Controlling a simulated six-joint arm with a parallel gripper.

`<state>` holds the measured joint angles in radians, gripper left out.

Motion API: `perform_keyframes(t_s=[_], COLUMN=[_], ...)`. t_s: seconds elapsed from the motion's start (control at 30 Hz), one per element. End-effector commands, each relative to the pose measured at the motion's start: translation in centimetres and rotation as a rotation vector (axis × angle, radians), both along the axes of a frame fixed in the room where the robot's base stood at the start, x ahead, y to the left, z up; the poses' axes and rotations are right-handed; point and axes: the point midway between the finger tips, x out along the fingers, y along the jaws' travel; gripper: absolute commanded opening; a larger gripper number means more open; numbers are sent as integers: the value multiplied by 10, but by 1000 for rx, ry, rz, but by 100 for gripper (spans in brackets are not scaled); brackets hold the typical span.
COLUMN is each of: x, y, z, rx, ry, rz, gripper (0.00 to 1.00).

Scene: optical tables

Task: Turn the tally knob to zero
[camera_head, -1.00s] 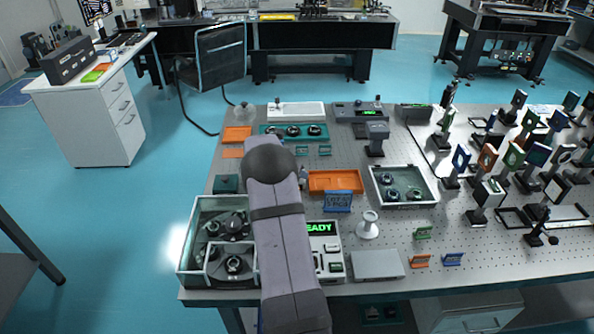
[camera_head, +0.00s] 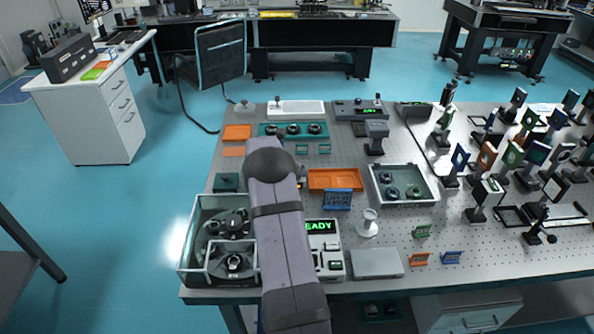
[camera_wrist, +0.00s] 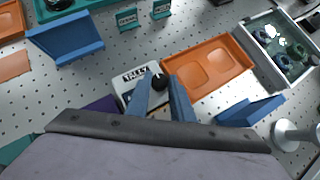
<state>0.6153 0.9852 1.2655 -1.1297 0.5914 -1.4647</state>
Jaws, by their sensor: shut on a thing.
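The tally box is a small white unit with a dark-lettered TALLY label (camera_wrist: 136,74), seen in the wrist view at the centre. Its round black knob (camera_wrist: 160,83) stands at the label's right end. My gripper (camera_wrist: 162,80) has its two blue fingers on either side of the knob and is shut on it. The fingers cover much of the box's front, and I cannot read any number or pointer position. In the head view my own arm hides the gripper and nearly all of the tally box.
An orange tray (camera_wrist: 222,52) lies just right of the tally box. A blue angled holder (camera_wrist: 66,38) stands left, another blue sign (camera_head: 338,200) to the right. A grey tray with dark round parts (camera_head: 430,196) is further right. A READY display unit (camera_head: 332,262) sits beside my arm.

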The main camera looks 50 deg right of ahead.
Motion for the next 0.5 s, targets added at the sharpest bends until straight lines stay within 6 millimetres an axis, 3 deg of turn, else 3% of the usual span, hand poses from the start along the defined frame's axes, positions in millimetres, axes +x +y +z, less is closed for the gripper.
perform_keyframes(t_s=[0.5], x=[6], y=[-2], z=[0], rx=[-7], ry=[-3], rz=[-298], gripper=[0])
